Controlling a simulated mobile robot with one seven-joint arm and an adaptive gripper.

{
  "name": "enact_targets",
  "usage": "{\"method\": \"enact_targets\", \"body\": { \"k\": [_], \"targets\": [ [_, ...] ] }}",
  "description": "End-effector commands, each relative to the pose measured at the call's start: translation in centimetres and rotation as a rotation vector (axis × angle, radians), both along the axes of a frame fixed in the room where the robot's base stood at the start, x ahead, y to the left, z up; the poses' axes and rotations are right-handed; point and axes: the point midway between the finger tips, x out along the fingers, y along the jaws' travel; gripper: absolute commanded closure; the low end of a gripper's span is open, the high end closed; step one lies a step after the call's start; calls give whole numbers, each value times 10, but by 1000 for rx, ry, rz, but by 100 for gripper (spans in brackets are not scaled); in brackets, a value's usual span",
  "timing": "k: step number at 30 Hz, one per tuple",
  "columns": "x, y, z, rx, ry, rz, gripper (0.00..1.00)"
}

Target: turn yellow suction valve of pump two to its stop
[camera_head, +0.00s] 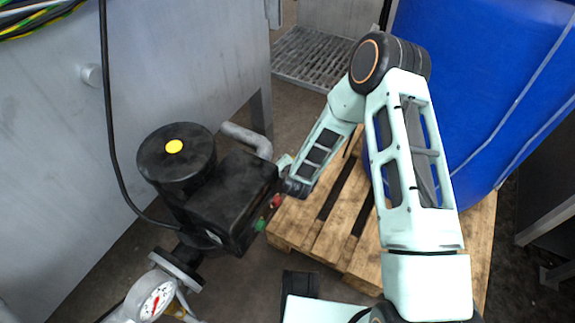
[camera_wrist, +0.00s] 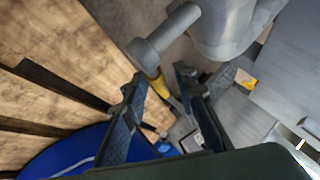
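In the wrist view, a yellow lever (camera_wrist: 158,86), which looks like a valve handle, sits at the end of a grey pipe fitting (camera_wrist: 163,40). My gripper (camera_wrist: 156,80) has its two dark fingers apart, one on each side of the lever in the picture. I cannot tell whether either finger touches it. In the head view, a black pump unit (camera_head: 215,195) has a round top with a yellow dot. My wrist end is just right of it, and the fingertips are hidden there. I cannot read a pump number. The yellow lever is not clearly visible in the head view.
A gauge (camera_head: 157,298) with a red needle stands below the pump unit. A blue drum (camera_head: 490,80) stands on a wooden pallet (camera_head: 345,225) to the right. A grey metal tank wall (camera_head: 190,60) is at left, with a black cable hanging before it.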

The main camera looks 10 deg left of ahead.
Motion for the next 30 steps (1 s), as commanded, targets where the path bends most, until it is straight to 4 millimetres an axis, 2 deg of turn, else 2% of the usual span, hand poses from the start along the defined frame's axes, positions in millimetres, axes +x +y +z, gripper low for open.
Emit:
{"method": "enact_targets", "body": {
  "k": [8, 13, 24, 30],
  "targets": [
    [0, 0, 0, 0, 1, 0, 71],
    [0, 1, 10, 1, 1, 2, 71],
    [2, 2, 69, 2, -5, 2, 71],
    [1, 1, 91, 1, -3, 2, 71]
  ]
}}
